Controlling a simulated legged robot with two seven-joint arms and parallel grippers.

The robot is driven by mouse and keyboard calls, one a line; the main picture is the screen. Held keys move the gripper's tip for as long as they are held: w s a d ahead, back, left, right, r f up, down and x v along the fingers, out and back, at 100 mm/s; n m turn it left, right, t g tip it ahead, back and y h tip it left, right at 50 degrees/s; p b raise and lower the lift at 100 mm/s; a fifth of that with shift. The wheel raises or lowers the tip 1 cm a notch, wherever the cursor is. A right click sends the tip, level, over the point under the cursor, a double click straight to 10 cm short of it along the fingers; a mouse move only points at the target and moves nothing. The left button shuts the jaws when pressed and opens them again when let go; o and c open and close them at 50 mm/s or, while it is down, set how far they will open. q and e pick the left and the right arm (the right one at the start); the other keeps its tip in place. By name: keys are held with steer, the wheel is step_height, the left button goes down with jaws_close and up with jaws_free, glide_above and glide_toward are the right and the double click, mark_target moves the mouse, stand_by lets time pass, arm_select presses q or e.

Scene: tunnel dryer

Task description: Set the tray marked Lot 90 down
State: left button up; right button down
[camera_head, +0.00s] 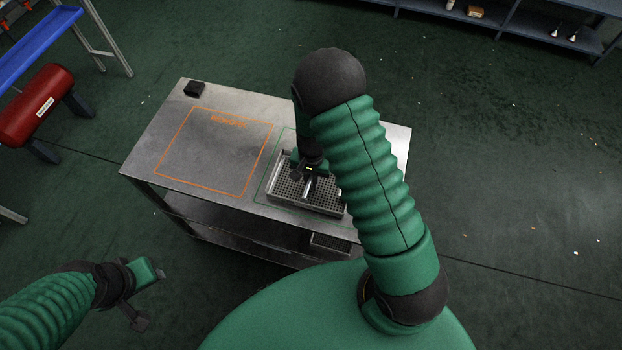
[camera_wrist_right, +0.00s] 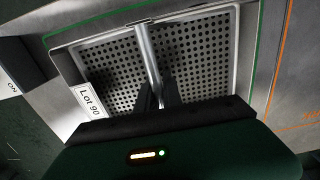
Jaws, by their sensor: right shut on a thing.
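The Lot 90 tray (camera_head: 318,208) is a perforated metal tray with a bar handle across it. Its white "Lot 90" label (camera_wrist_right: 90,100) shows in the right wrist view. My right gripper (camera_wrist_right: 160,98) is shut on the handle (camera_wrist_right: 149,60). The tray is over the green outline (camera_wrist_right: 110,19) on the metal table; I cannot tell whether it touches the top. My arm hides part of the tray in the head view. My left gripper (camera_head: 148,298) is open and empty, low at the left, away from the table.
The metal table (camera_head: 147,158) has an empty orange outline (camera_head: 198,190) left of the tray and a small black box (camera_head: 195,89) at its far left corner. Another perforated tray (camera_head: 330,243) sits on a lower shelf.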

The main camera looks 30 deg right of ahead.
steer(key=shift+d, duration=0.3)
steer(key=c, duration=1.5)
jaws_free()
steer(key=shift+f, duration=0.1)
steer(key=shift+a, duration=0.35)
steer(key=shift+r, duration=0.25)
step_height(320, 180, up, 12)
steer(key=shift+d+f+p, duration=0.1)
steer(key=shift+f+p, duration=0.15)
steer(key=shift+p, duration=0.15)
steer(key=s+a+r+n+t, duration=0.2)
steer(key=s+a+r+n, duration=0.4)
steer(key=s+n, duration=0.3)
steer(key=shift+a+n+t, duration=0.3)
steer(key=shift+a+n, duration=0.1)
steer(key=shift+a, duration=0.1)
